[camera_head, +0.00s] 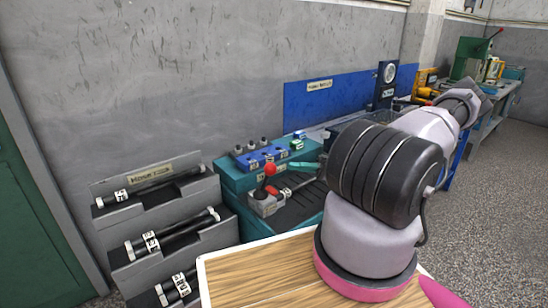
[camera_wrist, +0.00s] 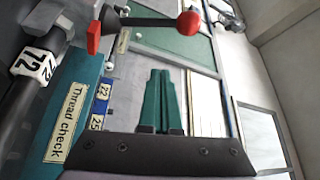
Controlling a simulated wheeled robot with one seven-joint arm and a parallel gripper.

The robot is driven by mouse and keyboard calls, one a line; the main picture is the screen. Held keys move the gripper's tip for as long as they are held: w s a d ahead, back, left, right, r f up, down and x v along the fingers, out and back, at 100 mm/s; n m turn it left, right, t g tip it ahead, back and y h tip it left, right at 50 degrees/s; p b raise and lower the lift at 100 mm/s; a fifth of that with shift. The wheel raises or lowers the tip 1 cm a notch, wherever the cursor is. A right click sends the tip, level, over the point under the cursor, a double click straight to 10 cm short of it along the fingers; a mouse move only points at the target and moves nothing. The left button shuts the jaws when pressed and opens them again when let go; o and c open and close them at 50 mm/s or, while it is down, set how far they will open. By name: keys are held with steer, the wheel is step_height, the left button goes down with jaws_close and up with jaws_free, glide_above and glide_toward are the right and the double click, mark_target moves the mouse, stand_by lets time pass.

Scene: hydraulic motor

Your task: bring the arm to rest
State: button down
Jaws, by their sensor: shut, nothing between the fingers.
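My arm rises from its pink-ringed base at the right of the head view and bends away toward the bench. My gripper (camera_wrist: 160,74) shows in the wrist view as two green fingers pressed together, with nothing between them. In the head view the green fingers (camera_head: 303,165) stick out to the left from behind my arm. They are near a grey device with a red ball-topped lever (camera_head: 270,169); I cannot tell the exact gap. The red ball (camera_wrist: 190,22) also shows above the fingertips in the wrist view. The wrist is hidden behind my arm.
A grey stepped rack (camera_head: 165,229) with labelled black rods stands at the left. A blue gauge block (camera_head: 262,157) sits on the teal bench unit. A wood-topped surface (camera_head: 262,276) lies under my arm. Open floor (camera_head: 505,195) is at the right.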

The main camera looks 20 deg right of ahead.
steer(key=s+a+r+m+t+h, duration=0.1)
steer(key=s+r+h, duration=0.4)
steer(key=r, duration=0.7)
steer(key=s+a+r+m+t+h, duration=0.1)
steer(key=s+a+r+h, duration=0.4)
steer(key=r, duration=0.8)
steer(key=s+a+r+m+t+h, duration=0.1)
steer(key=s+a+r+m+h, duration=0.2)
steer(key=s+r+h, duration=0.4)
step_height(320, 180, up, 6)
steer(key=shift+a+f+m+h, duration=0.25)
steer(key=shift+a+m+h, duration=0.05)
steer(key=shift+a, duration=0.25)
